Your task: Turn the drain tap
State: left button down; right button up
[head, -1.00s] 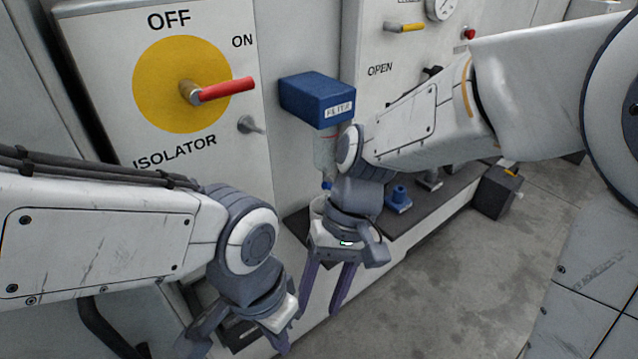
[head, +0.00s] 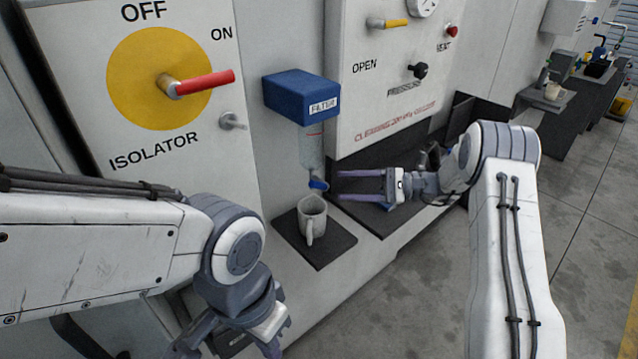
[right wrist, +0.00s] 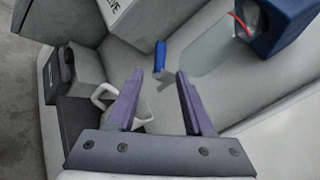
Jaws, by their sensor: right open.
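The drain tap (head: 318,184) is a small blue lever under the clear bowl of the blue filter (head: 302,97). My right gripper (head: 340,185) is open just right of the tap, its fingers pointing left at it. In the right wrist view the blue tap lever (right wrist: 160,56) shows between and just beyond the open fingertips (right wrist: 160,72), with no contact to be seen. My left gripper (head: 235,345) is low in the head view, its fingers spread apart and their tips cut off by the frame edge.
A white mug (head: 312,217) stands upright on a dark mat (head: 338,242) below the tap. The red isolator lever (head: 205,83) is on the panel at left. A control panel (head: 395,100) stands behind my right gripper.

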aim_at(324, 185)
jog(key=a+p, duration=0.1)
jog(key=a, duration=0.5)
jog(key=shift+w+r+p, duration=0.1)
jog(key=shift+w+p, duration=0.1)
jog(key=shift+p, duration=0.15)
jog(key=shift+a, duration=0.65)
jog(key=shift+w, duration=0.1)
grip_shut()
